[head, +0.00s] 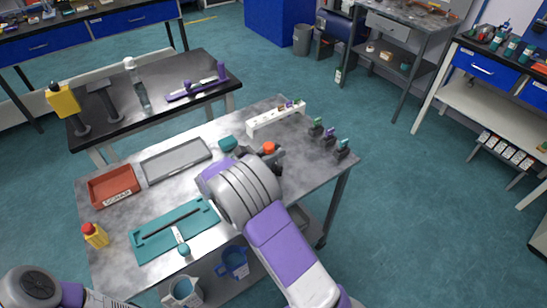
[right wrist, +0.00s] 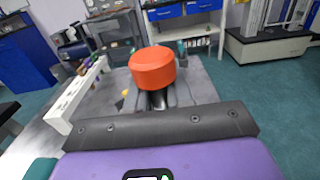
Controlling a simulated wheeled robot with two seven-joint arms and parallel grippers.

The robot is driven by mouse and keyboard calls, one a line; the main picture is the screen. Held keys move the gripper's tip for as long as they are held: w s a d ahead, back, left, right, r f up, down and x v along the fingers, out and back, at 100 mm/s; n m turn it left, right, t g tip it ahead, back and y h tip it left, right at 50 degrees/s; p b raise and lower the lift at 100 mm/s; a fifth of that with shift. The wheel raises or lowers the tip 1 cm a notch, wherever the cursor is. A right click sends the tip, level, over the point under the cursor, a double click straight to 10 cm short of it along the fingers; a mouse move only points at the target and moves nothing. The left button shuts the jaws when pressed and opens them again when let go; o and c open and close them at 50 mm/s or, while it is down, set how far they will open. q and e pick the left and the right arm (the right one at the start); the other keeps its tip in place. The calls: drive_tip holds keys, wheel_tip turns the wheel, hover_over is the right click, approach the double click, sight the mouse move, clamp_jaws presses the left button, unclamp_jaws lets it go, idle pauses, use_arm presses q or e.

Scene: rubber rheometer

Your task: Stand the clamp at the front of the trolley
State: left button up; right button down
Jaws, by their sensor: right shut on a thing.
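A dark thing with a round orange-red knob, which I take to be the clamp, is at my right gripper (head: 266,160). Its knob (head: 269,148) shows just beyond my wrist in the head view, above the back-right part of the grey trolley (head: 290,178). In the right wrist view the orange knob (right wrist: 152,68) stands upright in front of the gripper, with dark metal below it. The right gripper is shut on this thing; its fingertips and the clamp's lower part are mostly hidden. I cannot tell whether the clamp touches the trolley top. My left gripper is out of view.
On the trolley are a white rack (head: 275,118), several small dark holders (head: 328,138) at the right edge, a teal cup (head: 228,143), a grey tray (head: 176,161), a red bin (head: 113,186), a teal mat (head: 150,250) and a yellow bottle (head: 95,236). Bare top shows around the mat.

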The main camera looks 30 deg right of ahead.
drive_tip(key=shift+w+f, duration=0.1)
drive_tip(key=shift+f, duration=0.4)
drive_tip(key=shift+r, duration=0.15)
drive_tip(key=c, duration=1)
unclamp_jaws()
